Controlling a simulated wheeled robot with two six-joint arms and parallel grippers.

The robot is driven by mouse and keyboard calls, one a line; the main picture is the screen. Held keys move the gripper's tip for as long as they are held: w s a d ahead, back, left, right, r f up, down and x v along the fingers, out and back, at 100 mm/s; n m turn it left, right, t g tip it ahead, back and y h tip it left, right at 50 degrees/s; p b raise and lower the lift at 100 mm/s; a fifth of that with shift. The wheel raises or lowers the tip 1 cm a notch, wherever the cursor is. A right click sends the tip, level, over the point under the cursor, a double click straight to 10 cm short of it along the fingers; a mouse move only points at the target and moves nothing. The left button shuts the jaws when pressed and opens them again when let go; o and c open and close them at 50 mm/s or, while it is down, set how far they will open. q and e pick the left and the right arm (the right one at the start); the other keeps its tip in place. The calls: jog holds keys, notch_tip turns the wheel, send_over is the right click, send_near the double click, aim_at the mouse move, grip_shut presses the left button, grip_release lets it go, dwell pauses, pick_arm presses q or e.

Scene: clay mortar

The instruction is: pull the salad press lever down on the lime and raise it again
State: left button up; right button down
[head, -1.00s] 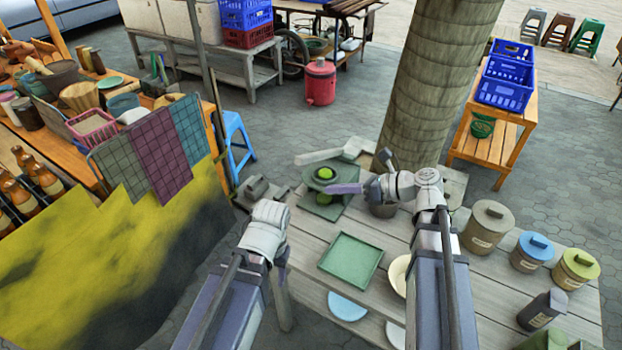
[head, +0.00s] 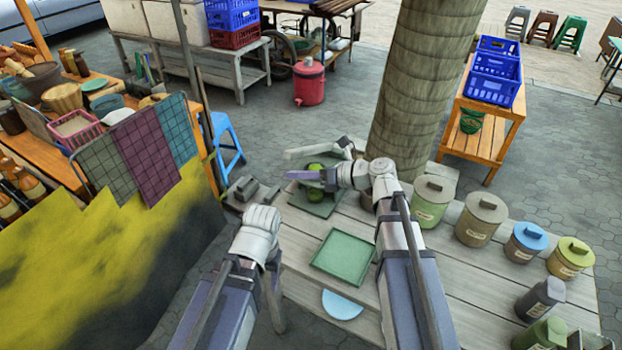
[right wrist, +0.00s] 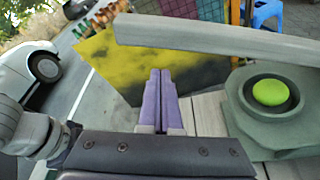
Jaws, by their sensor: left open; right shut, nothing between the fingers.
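The grey-green salad press (head: 318,204) stands at the table's far left corner. Its pale grey lever (head: 308,152) is raised and reaches left over the press. The green lime (head: 315,167) is partly hidden by my right gripper; in the right wrist view the lime (right wrist: 270,92) sits in the round cup. My right gripper (head: 292,175) is shut and empty, its purple fingers pointing left past the lime. In the right wrist view the fingers (right wrist: 159,75) are left of the cup and the lever (right wrist: 210,40) crosses beyond their tips. My left gripper (head: 273,262) is open, near the table's left edge, its fingers mostly hidden.
A green square tray (head: 344,257) and a light blue plate (head: 342,305) lie on the table. Several lidded canisters, one green (head: 430,203), line its right side. A thick trunk (head: 410,90) rises behind the table. A dark grey object (head: 245,188) is left of the press.

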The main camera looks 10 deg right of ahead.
pick_arm(q)
jog(key=shift+r+p, duration=0.85)
jog(key=shift+r, duration=0.65)
pick_arm(e)
jog(key=shift+w+d+r, duration=0.15)
jog(key=shift+w+r, duration=0.05)
jog(key=shift+r, duration=0.3)
jog(key=shift+w+d+r, duration=0.15)
jog(key=shift+d+r, duration=0.05)
jog(key=shift+r, duration=0.3)
jog(key=shift+w+d+r, duration=0.15)
jog(key=shift+w+r, duration=0.05)
jog(key=shift+r, duration=0.3)
